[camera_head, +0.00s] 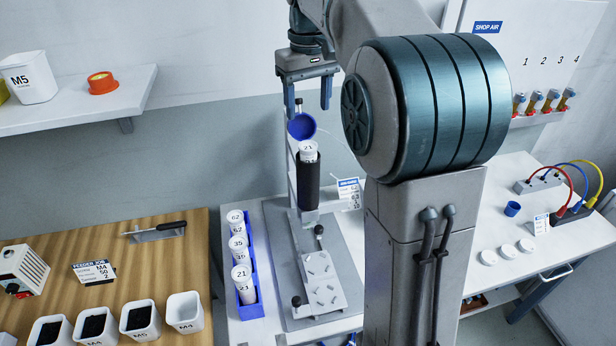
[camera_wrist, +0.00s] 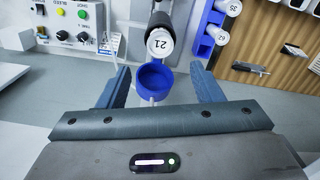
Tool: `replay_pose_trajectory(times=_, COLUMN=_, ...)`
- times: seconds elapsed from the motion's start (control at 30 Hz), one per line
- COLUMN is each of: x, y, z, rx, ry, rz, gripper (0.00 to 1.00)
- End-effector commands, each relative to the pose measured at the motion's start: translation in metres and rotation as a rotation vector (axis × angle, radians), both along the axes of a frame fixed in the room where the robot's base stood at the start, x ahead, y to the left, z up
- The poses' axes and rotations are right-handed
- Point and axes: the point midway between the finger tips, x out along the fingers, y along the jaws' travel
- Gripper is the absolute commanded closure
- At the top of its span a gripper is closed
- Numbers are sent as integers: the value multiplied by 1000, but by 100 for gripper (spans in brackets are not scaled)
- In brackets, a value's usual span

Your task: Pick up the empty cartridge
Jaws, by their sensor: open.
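A cartridge with a white end marked 21 (camera_head: 308,147) stands upright in a black sleeve (camera_head: 308,185) on the gantry fixture; most of its body is hidden. It also shows in the wrist view (camera_wrist: 160,42). A blue round cap (camera_head: 301,126) hangs open on a thin line beside the cartridge's top. My gripper (camera_head: 308,108) is open and empty above the cap and cartridge. In the wrist view the cap (camera_wrist: 155,80) shows between my two fingers, apart from both. I cannot tell from the pictures whether the cartridge is empty.
A blue rack (camera_head: 252,309) holds white cartridges marked 62, 35 and 21 left of the fixture. A wooden table (camera_head: 185,255) with white bins stands at the left. White discs, a small blue cup (camera_head: 513,208) and coloured hoses are at the right.

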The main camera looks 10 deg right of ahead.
Motion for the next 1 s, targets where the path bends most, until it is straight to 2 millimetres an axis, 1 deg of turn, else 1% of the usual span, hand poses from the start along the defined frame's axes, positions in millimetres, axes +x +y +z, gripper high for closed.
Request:
replay_pose_trajectory(times=0.03, x=-1, y=0, z=-11, rx=0, ry=3, rz=0, gripper=40)
replay_pose_trajectory(times=0.13, x=-1, y=0, z=-27, rx=0, ry=3, rz=1, gripper=40)
replay_pose_trajectory(times=0.2, x=-1, y=0, z=-35, rx=0, ry=1, rz=1, gripper=40)
replay_pose_trajectory(times=0.37, x=-1, y=0, z=-44, rx=0, ry=-1, rz=1, gripper=40)
replay_pose_trajectory(times=0.43, x=-1, y=0, z=-51, rx=0, ry=2, rz=1, gripper=40)
replay_pose_trajectory(times=0.7, x=-2, y=0, z=-87, rx=0, ry=0, rz=0, gripper=40)
replay_pose_trajectory(times=0.8, x=-2, y=0, z=-93, rx=0, ry=-1, rz=0, gripper=40)
replay_pose_trajectory(times=1.0, x=-2, y=0, z=-93, rx=1, ry=-2, rz=0, gripper=40)
